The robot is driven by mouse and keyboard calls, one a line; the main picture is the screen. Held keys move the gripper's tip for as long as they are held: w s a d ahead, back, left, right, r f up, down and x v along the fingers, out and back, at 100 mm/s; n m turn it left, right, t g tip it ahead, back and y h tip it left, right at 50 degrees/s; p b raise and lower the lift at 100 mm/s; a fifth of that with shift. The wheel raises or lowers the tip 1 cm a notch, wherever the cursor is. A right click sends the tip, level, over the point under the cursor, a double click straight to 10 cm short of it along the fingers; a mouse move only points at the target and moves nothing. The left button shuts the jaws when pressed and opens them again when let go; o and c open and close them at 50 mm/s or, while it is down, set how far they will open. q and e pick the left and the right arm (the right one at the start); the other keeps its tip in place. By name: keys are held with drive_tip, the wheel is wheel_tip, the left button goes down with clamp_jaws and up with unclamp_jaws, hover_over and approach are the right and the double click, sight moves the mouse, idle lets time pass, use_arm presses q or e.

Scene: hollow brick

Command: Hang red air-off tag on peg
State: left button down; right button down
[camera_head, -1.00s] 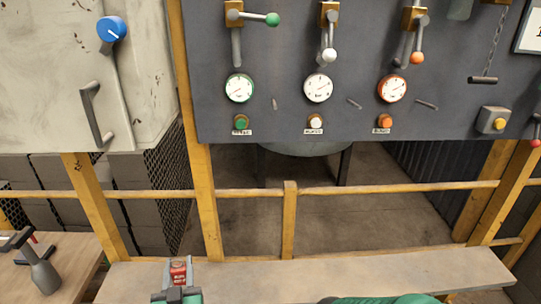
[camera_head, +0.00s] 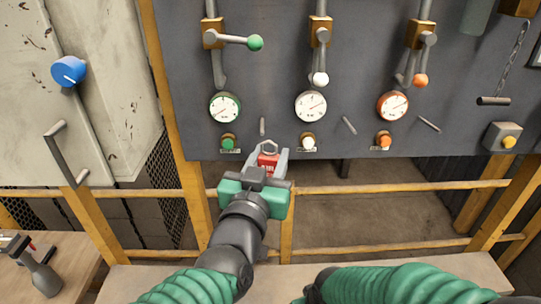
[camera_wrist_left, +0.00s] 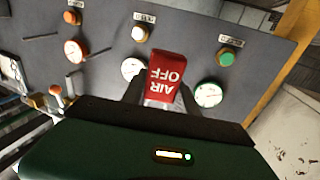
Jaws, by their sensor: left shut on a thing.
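The red tag (camera_head: 267,164) is held between the fingers of my left gripper (camera_head: 268,160), with a pale ring (camera_head: 270,147) at its top. In the left wrist view the tag (camera_wrist_left: 165,75) reads AIR OFF upside down, and the gripper (camera_wrist_left: 163,97) is shut on it. The tag is in front of the lower edge of the grey panel. Two more pegs, a middle one (camera_head: 349,125) and a right one (camera_head: 429,124), sit farther right. My right gripper is not in view.
Above the pegs are a green lever (camera_head: 255,42), a white one (camera_head: 320,78) and an orange one (camera_head: 420,80). A green button (camera_head: 228,143) is left of the tag. A yellow rail (camera_head: 400,190) runs below the panel. A bench (camera_head: 470,272) lies in front.

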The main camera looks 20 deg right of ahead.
use_arm(q)
drive_tip(key=shift+w+a, duration=0.2)
drive_tip(key=shift+w, duration=0.5)
drive_tip(key=shift+w+d+f+b, duration=0.15)
drive_tip(key=shift+w+d+f, duration=0.15)
drive_tip(key=shift+w, duration=1)
drive_tip(key=shift+w+d+f+b, duration=0.15)
drive_tip(key=shift+w+d+f, duration=0.15)
drive_tip(key=shift+w, duration=0.95)
drive_tip(key=shift+w+d+f+b, duration=0.2)
drive_tip(key=shift+w+f, duration=0.1)
drive_tip(key=shift+w, duration=1)
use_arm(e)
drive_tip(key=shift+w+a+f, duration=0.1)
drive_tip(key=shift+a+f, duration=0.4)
use_arm(q)
drive_tip(key=shift+d, duration=0.15)
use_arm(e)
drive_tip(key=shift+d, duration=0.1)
use_arm(q)
drive_tip(key=c, duration=0.9)
unclamp_jaws()
drive_tip(key=shift+o, duration=0.2)
